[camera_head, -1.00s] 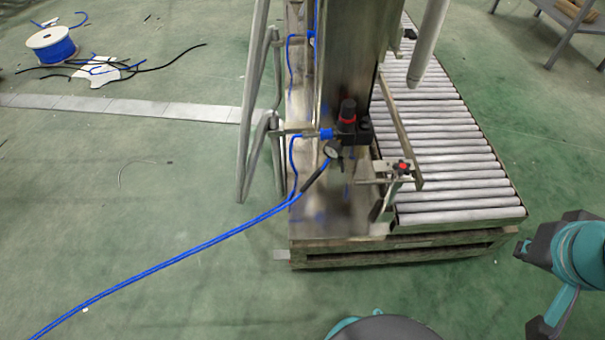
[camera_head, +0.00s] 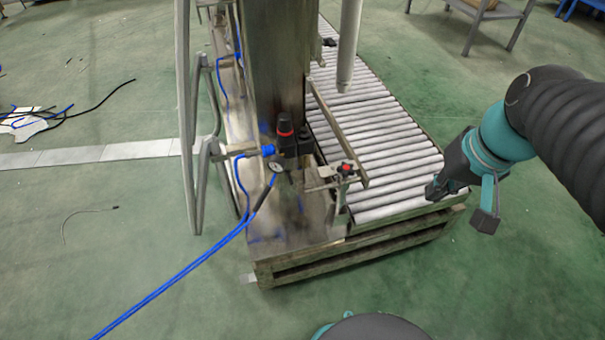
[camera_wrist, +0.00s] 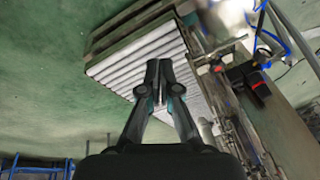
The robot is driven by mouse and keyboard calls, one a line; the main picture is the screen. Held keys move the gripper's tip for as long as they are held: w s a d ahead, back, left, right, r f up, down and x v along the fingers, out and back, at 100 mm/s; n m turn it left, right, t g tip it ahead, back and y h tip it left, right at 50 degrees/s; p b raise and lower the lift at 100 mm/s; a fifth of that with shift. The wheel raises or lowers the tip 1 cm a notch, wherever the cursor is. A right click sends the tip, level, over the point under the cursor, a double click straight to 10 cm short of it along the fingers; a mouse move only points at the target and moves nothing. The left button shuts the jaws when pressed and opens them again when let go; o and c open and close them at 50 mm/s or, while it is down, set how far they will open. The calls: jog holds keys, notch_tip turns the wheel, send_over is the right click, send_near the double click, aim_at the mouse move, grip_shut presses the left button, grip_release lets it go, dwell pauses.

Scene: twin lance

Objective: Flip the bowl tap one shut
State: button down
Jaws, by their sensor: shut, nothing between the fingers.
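My gripper (camera_head: 436,191) is at the right in the head view, above the near right corner of the roller conveyor. In the wrist view its two dark fingers (camera_wrist: 160,72) are closed together and hold nothing. A black air regulator with a red ring (camera_head: 285,137) is on the front of the metal column, left of my gripper and apart from it. It also shows in the wrist view (camera_wrist: 248,80), at the right. A round gauge (camera_head: 277,166) and blue hose sit by it. I cannot make out the bowl tap in either view.
The roller conveyor (camera_head: 385,125) lies between my gripper and the column. A bracket with a red knob (camera_head: 345,169) and a slanted rail (camera_head: 338,135) stand between the regulator and my gripper. A blue hose (camera_head: 180,277) trails over the floor. The green floor at right is open.

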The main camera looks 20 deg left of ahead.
aim_at(289, 177)
jog(key=w+a+f+n+g+y, duration=0.2)
jog(key=w+a+f+g+y, duration=0.3)
jog(key=w, duration=0.5)
jog(key=w+a+f+n+g+y, duration=0.1)
jog(key=w+a+f+g+y, duration=0.15)
jog(key=w+a+f, duration=0.55)
jog(key=w+f+g+y, duration=0.1)
jog(key=w+f, duration=0.1)
jog(key=f, duration=0.1)
jog(key=w+a+f+n+g+y+b, duration=0.1)
jog(key=w+f+y, duration=0.1)
jog(key=f, duration=0.2)
jog(key=w+a+f+n+g+y+b, duration=0.1)
jog(key=f+y, duration=0.1)
jog(key=f, duration=0.1)
jog(key=shift+w+f+g+y, duration=0.25)
jog(key=shift+w+g, duration=0.1)
jog(key=shift+w, duration=0.05)
jog(key=shift+s+a+f, duration=0.1)
jog(key=shift+s+f, duration=0.2)
jog(key=shift+f, duration=0.05)
jog(key=shift+a, duration=0.1)
jog(key=p+x, duration=0.1)
jog(key=x, duration=1.3)
jog(key=shift+r, duration=0.25)
jog(key=shift+s, duration=0.15)
